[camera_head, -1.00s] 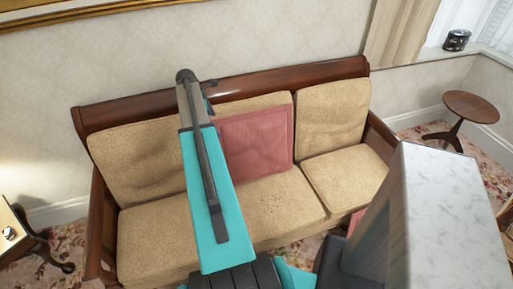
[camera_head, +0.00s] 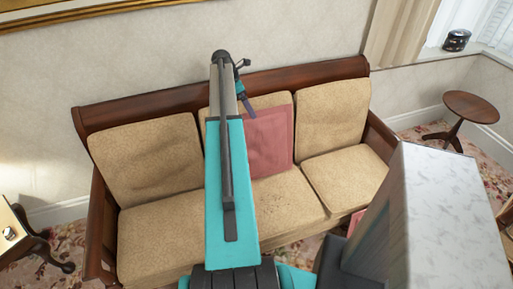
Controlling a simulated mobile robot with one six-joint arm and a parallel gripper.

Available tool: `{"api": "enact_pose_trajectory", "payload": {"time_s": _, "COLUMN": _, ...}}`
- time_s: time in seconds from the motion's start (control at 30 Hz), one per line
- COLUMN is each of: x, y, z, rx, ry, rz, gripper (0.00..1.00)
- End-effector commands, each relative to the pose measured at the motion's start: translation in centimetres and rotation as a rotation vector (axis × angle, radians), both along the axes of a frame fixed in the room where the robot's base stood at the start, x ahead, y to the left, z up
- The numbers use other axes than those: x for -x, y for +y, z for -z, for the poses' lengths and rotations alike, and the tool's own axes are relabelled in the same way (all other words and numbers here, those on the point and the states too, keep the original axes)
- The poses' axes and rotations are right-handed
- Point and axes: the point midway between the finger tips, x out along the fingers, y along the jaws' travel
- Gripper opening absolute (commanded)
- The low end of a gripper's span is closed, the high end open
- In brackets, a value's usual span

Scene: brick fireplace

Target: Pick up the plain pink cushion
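The plain pink cushion (camera_head: 272,143) stands upright on the sofa (camera_head: 160,215), leaning on the middle tan back cushion. My teal arm passes in front of its left side and hides part of that edge. My gripper (camera_head: 250,111) is small and dark at the far end of the arm, pointing down by the cushion's upper left corner in the picture. I cannot tell whether it touches the cushion, and its fingers are too small to tell open from shut.
The sofa has a dark wooden frame, tan seats and tan back cushions (camera_head: 333,115). A small round table (camera_head: 470,107) stands at the right, and a side table (camera_head: 15,240) at the left. A pink patch (camera_head: 354,222) shows low at the right, partly hidden by my body.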

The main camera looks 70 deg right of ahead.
Motion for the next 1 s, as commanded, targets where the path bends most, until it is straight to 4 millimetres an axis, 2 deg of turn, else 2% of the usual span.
{"api": "enact_pose_trajectory", "payload": {"time_s": 0.6, "x": 2.2, "y": -1.7, "z": 6.6, "rx": -0.002, "ry": 0.0, "rz": 0.002, "gripper": 1.0}}
{"api": "enact_pose_trajectory", "payload": {"time_s": 0.77, "x": 2.4, "y": -1.9, "z": 7.5, "rx": 0.0, "ry": 0.0, "rz": 0.0, "gripper": 1.0}}
{"api": "enact_pose_trajectory", "payload": {"time_s": 1.0, "x": 2.4, "y": -1.9, "z": 7.5, "rx": 0.0, "ry": 0.0, "rz": 0.0, "gripper": 1.0}}
